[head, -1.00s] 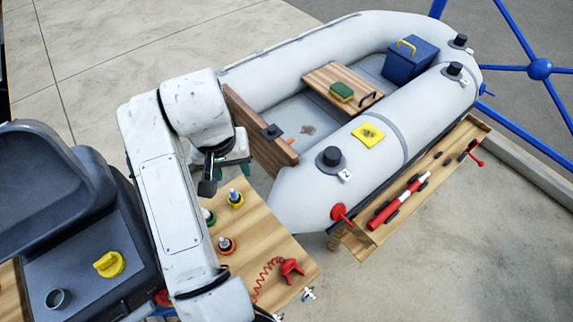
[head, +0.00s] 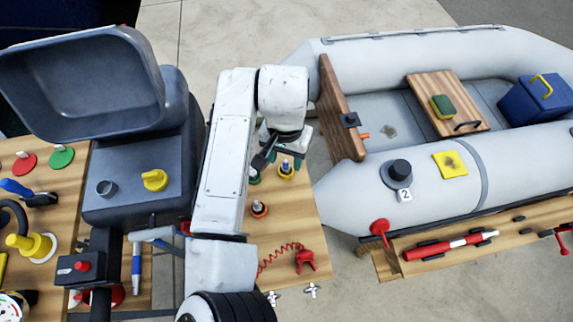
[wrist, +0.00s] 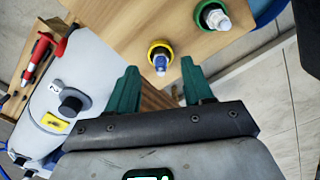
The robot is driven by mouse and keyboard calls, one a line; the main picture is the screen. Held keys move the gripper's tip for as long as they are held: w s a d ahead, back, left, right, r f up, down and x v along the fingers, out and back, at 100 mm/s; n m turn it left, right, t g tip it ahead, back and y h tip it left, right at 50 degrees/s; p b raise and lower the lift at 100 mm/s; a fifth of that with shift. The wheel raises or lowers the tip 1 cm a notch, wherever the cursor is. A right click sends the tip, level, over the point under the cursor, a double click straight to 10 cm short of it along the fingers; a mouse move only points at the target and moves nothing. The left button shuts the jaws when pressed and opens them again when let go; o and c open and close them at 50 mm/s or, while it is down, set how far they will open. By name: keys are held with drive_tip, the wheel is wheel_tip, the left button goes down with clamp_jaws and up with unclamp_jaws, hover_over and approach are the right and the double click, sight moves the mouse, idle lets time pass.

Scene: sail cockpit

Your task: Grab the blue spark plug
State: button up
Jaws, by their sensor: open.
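The blue spark plug (head: 286,164) stands upright in a yellow ring on the wooden bench (head: 285,222), and its blue tip shows in the wrist view (wrist: 160,63). My gripper (head: 280,153) is open and empty, just behind the plug in the head view. In the wrist view its two green fingers (wrist: 159,75) point towards the bench, with the plug in line with the gap between them and a little beyond the tips. I cannot tell the exact height of the fingers above the plug.
A plug in a green ring (wrist: 212,15) stands close by. The grey inflatable boat (head: 402,208) lies to the right, the dark outboard casing (head: 140,190) left.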

sight(286, 167)
drive_tip(key=shift+f, duration=1.45)
drive_tip(key=shift+c, duration=0.2)
clamp_jaws()
